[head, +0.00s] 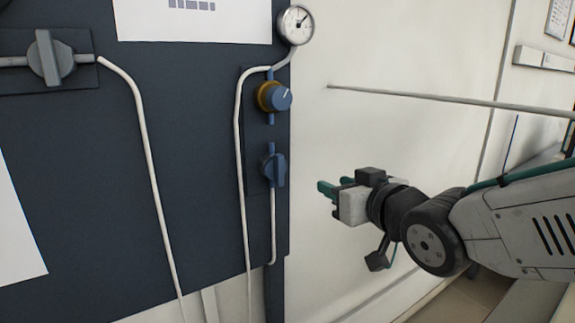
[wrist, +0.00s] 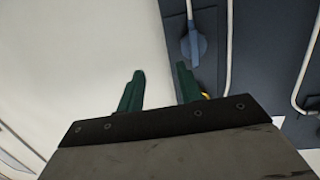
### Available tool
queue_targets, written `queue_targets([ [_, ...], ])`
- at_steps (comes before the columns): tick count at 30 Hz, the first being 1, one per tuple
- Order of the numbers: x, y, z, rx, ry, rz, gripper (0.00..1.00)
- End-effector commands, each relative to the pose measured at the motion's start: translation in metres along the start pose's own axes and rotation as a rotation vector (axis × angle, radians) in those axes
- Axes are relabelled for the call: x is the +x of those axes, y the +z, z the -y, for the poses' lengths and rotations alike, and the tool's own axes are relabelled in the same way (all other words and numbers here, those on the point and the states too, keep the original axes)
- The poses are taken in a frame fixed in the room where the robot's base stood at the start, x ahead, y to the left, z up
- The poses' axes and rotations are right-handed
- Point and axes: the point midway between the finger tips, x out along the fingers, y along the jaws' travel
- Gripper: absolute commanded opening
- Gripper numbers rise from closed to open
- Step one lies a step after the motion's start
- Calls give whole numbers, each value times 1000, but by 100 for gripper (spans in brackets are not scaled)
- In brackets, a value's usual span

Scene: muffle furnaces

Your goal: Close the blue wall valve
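The blue wall valve (head: 275,170) is on the dark panel, below the round regulator knob. Its handle looks roughly upright, in line with its thin vertical pipe. In the wrist view the blue valve (wrist: 194,44) shows near the top, beyond the right fingertip. My gripper (head: 327,188) is to the right of the valve and slightly lower in the head view, in front of the white wall. In the wrist view my gripper's green fingers (wrist: 160,80) are apart with nothing between them. No contact with the valve shows.
A blue and yellow regulator knob (head: 273,97) and a pressure gauge (head: 296,25) are above the valve. A white tube (head: 240,150) runs down close to its left. A grey valve (head: 50,58) is at upper left. A thin rod (head: 440,98) passes above my arm.

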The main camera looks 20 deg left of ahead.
Motion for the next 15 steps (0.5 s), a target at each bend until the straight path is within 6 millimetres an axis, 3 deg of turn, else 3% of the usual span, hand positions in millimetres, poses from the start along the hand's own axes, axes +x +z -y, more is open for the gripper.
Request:
queue_targets([
  [1,8,-5,18,-3,-44,-45,35],
  [5,17,-17,45,-4,-110,-132,35],
  [10,32,-23,55,-3,-131,-160,35],
  [15,59,-27,58,-2,-129,-159,35],
])
